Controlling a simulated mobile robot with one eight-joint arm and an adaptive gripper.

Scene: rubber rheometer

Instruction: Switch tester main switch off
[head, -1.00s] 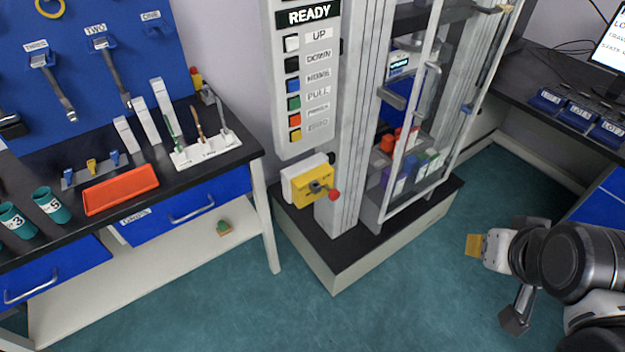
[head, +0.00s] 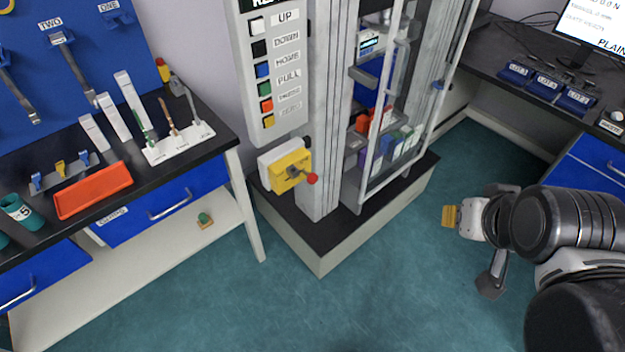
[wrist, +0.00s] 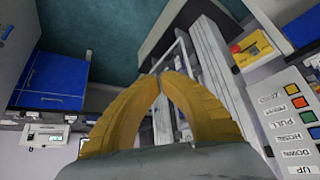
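The tester main switch (head: 290,170) is a yellow plate on a white box, low on the left side of the tester column. Its dark handle ends in a red knob (head: 312,179) that points right and slightly down. In the wrist view the switch (wrist: 254,48) is at the upper right, its red knob towards the left. My gripper (head: 450,216) is to the right of the switch and well apart from it, over the floor. In the wrist view the yellow fingertips (wrist: 160,75) meet with nothing visible between them.
The button panel (head: 275,75) is above the switch. The tester's clear guard door (head: 385,120) and dark base (head: 335,228) lie between switch and gripper. A bench (head: 240,140) with an orange tray (head: 93,190) stands left. The floor in front is clear.

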